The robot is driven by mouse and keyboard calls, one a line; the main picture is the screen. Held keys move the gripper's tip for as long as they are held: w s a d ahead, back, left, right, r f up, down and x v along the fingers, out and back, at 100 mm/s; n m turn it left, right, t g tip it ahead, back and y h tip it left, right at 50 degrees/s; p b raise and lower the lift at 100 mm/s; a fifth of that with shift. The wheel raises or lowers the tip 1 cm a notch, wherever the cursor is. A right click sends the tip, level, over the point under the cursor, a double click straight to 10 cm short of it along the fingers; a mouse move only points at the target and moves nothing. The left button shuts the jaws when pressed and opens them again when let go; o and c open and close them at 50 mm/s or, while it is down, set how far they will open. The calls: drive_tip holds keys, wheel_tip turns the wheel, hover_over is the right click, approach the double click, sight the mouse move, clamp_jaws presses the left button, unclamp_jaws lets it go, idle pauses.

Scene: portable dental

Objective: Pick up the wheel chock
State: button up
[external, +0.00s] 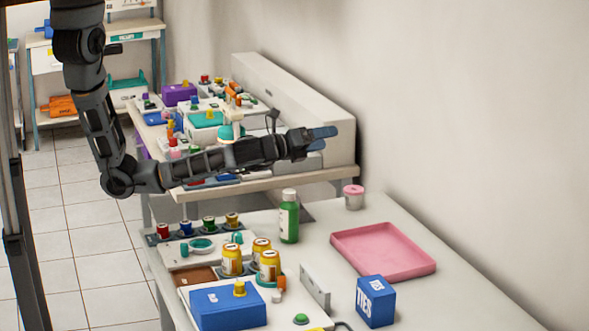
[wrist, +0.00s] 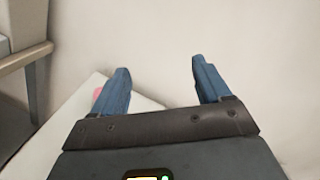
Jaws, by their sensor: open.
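I cannot make out a wheel chock for certain in either view. An orange object (external: 59,106) lies on the lower shelf at the far left of the external view, too small to name. My gripper (external: 320,139) is stretched out to the right, above the far table and near the wall, well away from that shelf. In the wrist view my gripper (wrist: 160,76) has its two blue fingers spread apart, with nothing between them but pale wall.
The near table (external: 440,290) holds a pink tray (external: 385,250), a green bottle (external: 289,220), a blue box (external: 375,301), a pink-lidded jar (external: 353,197) and several amber jars. The far table is crowded beneath my arm. Tiled floor (external: 60,225) is clear at left.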

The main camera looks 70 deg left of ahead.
drive_tip(key=w+a+m, duration=0.1)
drive_tip(key=a+m, duration=0.1)
drive_tip(key=m+g+h+b, duration=0.2)
drive_tip(key=m+h+b, duration=0.1)
drive_tip(key=m+b, duration=0.5)
hover_over(300, 208)
drive_tip(key=s+a, duration=0.2)
wheel_tip(300, 208, down, 14)
drive_tip(key=s+f+g+b, duration=0.1)
drive_tip(key=s+f+g, duration=0.1)
drive_tip(key=s+f, duration=0.2)
drive_tip(key=shift+s+a+f, duration=0.1)
drive_tip(key=shift+s+a, duration=0.05)
drive_tip(key=shift+a, duration=0.05)
drive_tip(key=shift+g, duration=0.3)
drive_tip(key=shift+p+x, duration=0.35)
drive_tip(key=shift+x, duration=3.5)
drive_tip(key=shift+c, duration=0.4)
drive_tip(key=c, duration=1.1)
